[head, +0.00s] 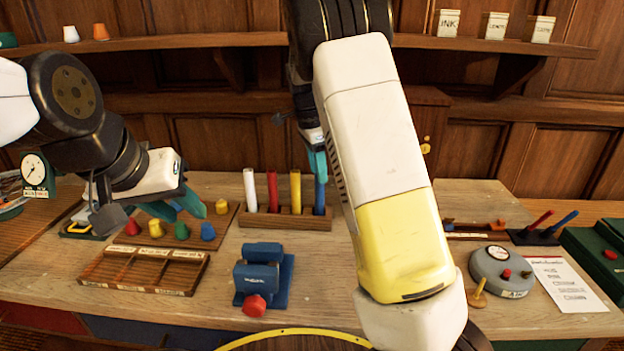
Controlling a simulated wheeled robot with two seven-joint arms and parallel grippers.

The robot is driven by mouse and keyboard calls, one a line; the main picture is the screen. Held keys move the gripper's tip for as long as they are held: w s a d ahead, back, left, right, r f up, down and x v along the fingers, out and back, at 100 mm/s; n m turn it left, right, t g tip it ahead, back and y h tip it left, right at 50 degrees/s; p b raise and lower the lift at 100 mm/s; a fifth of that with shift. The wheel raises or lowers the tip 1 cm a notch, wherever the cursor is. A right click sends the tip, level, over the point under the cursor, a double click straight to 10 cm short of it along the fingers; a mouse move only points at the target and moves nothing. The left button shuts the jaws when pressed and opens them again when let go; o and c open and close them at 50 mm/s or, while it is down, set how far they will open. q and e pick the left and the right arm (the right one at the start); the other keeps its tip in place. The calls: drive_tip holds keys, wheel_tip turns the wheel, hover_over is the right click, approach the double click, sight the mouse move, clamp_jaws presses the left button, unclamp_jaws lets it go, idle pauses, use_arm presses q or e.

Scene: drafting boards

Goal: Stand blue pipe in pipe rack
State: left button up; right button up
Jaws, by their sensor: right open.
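The pipe rack (262,220) is a wooden block on the desk, left of the picture's middle. A blue pipe (320,197) stands upright at the rack's right end, its lower end at the block. My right gripper (318,164) is open, its teal fingers at the blue pipe's top; whether they touch it I cannot tell. White (250,190), red (272,190) and yellow (295,192) pipes stand upright in the same rack. My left gripper (178,207) is open and empty over the coloured pegs, left of the rack.
Coloured pegs (208,231) stand below my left gripper. A wooden compartment tray (130,280) and a blue device with a red knob (262,277) lie in front. A grey dial device (500,272) and a paper list (563,285) are at right. A shelf (215,41) spans the wall.

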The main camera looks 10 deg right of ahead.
drive_tip(key=r, duration=0.5)
drive_tip(key=shift+s+a+r, duration=0.15)
drive_tip(key=shift+a+r, duration=0.2)
drive_tip(key=shift+r, duration=0.05)
drive_tip(key=s+d+r+n+t+y, duration=0.1)
drive_tip(key=s+d+r+n+y, duration=0.2)
drive_tip(key=s, duration=0.4)
drive_tip(key=s+d+r+n+t+y, duration=0.1)
drive_tip(key=s+r+n, duration=0.1)
drive_tip(key=s+n, duration=0.3)
drive_tip(key=s+a+n+t, duration=0.1)
drive_tip(key=s+n+t, duration=0.2)
drive_tip(key=s+n, duration=0.5)
drive_tip(key=s, duration=0.9)
drive_tip(key=shift+s+a+f+t, duration=0.15)
drive_tip(key=shift+s+f+t, duration=0.1)
drive_tip(key=shift+f+t, duration=0.15)
drive_tip(key=shift+s, duration=0.1)
